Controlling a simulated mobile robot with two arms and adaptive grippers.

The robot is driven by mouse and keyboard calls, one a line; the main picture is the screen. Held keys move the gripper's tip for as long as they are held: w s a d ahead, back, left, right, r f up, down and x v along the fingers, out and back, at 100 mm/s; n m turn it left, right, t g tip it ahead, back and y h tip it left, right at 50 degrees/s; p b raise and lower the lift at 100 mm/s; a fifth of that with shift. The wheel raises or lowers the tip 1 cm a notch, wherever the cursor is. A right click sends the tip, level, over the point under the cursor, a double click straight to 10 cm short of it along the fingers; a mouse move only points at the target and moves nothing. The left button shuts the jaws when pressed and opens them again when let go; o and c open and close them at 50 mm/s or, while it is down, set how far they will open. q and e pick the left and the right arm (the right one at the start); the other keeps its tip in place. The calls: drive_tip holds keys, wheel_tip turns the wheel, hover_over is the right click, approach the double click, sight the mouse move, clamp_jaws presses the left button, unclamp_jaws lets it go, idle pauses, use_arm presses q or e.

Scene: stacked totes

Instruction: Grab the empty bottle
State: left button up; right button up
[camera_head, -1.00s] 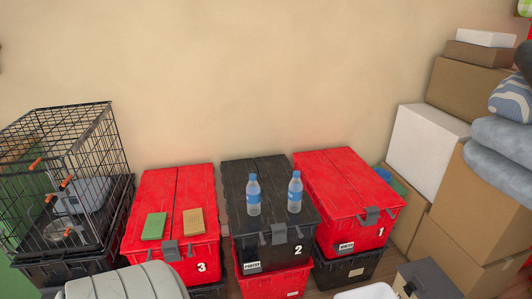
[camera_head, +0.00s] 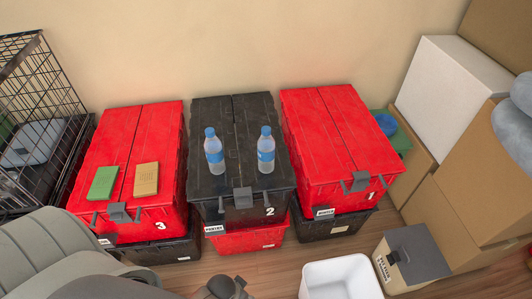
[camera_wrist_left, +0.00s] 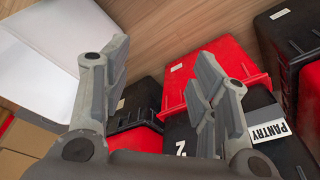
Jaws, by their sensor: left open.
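Two clear plastic bottles with blue caps and blue labels stand upright on the black tote lid. The left bottle (camera_head: 214,155) and the right bottle (camera_head: 266,153) are a short way apart; I cannot tell which is empty. The black tote (camera_head: 238,205) is marked 2 and PANTRY. My left arm comes in at the bottom left of the head view, with its gripper (camera_head: 228,288) partly cut off at the lower edge, in front of the totes and away from both bottles. In the left wrist view the gripper (camera_wrist_left: 163,78) is open, with nothing between its fingers. My right gripper is not in view.
Red tote 3 (camera_head: 120,190), with a green block (camera_head: 103,183) and a tan block (camera_head: 146,179), stands left. Red tote 1 (camera_head: 335,135) stands right. A white bin (camera_head: 340,278) sits on the floor in front. A wire cage (camera_head: 35,75) and cardboard boxes (camera_head: 478,190) flank the totes.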

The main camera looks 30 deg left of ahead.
use_arm(q)
drive_tip(key=w+d+r+t, duration=0.1)
drive_tip(key=w+r, duration=0.2)
drive_tip(key=r, duration=0.9)
drive_tip(key=w+d+r+t, duration=0.1)
drive_tip(key=w+r, duration=0.3)
drive_tip(key=r, duration=0.7)
drive_tip(key=w+d+r+m+h, duration=0.2)
drive_tip(key=w+d+r, duration=0.1)
drive_tip(key=w, duration=0.6)
drive_tip(key=n+y, duration=0.2)
drive_tip(key=n, duration=0.2)
approach(266, 129)
drive_tip(key=x, duration=0.5)
drive_tip(key=shift+s+a+f+b, duration=0.15)
drive_tip(key=shift+f+b, duration=0.1)
drive_tip(key=shift+b, duration=0.15)
drive_tip(key=shift+x, duration=2.6)
drive_tip(key=shift+r, duration=0.1)
drive_tip(key=c, duration=0.9)
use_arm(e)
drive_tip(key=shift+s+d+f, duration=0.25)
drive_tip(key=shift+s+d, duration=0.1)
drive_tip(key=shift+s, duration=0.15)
